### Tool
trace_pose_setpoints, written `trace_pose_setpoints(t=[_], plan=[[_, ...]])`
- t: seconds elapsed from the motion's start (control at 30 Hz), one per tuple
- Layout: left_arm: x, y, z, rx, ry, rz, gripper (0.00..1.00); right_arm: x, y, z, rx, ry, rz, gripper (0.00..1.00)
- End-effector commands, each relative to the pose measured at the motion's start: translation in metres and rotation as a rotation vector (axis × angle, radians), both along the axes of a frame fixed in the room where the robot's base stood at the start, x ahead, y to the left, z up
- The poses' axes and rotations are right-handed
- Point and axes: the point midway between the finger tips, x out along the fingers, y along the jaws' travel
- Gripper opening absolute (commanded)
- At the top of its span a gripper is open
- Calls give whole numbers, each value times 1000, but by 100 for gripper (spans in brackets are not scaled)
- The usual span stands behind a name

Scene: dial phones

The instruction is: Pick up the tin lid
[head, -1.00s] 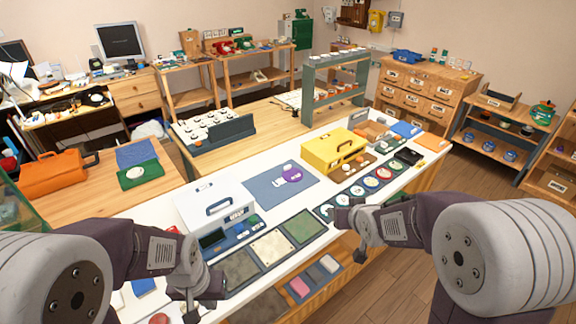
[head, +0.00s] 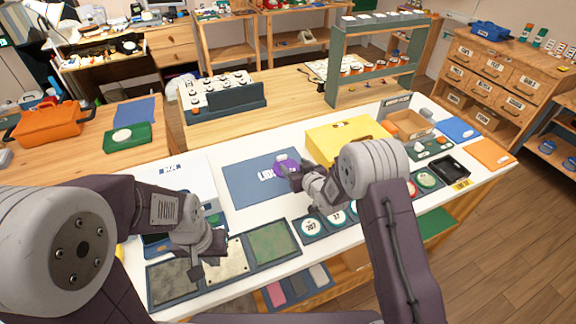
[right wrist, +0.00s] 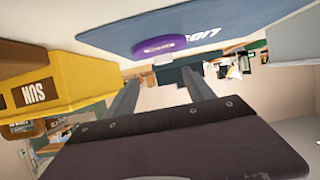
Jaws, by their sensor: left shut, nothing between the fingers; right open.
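The purple round lid (head: 283,163) lies on the blue mat (head: 240,184), near its right side, partly hidden by my right gripper in the head view. My right gripper (head: 292,179) is open and close to the lid. In the right wrist view the purple lid (right wrist: 160,45) shows beyond the fingertips of my right gripper (right wrist: 164,82), with nothing between the fingers. Whether they touch the lid cannot be told. My left gripper (head: 196,271) is shut and empty over the front panels at the left.
A yellow box (head: 345,138) stands just right of the mat, close to my right arm. A white case (head: 182,172) stands left of the mat. A row of round numbered discs (head: 311,227) lines the front edge. The mat's left part is clear.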

Motion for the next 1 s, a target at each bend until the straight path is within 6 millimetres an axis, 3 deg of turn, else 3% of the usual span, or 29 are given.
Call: trace_pose_setpoints(t=[0.17,0.4,0.6,0.83,1.0], plan=[[0,0,-2,0,0,0,0,-1,4,-6,-1,6,7,62],[0,0,0,0,0,0,0,27,15,-18,-2,7,6,62],[0,0,1,0,0,0,0,34,18,-20,-2,6,6,62],[0,0,4,0,0,0,0,66,31,-32,-1,6,7,62],[0,0,3,0,0,0,0,77,35,-36,-2,7,6,62]])
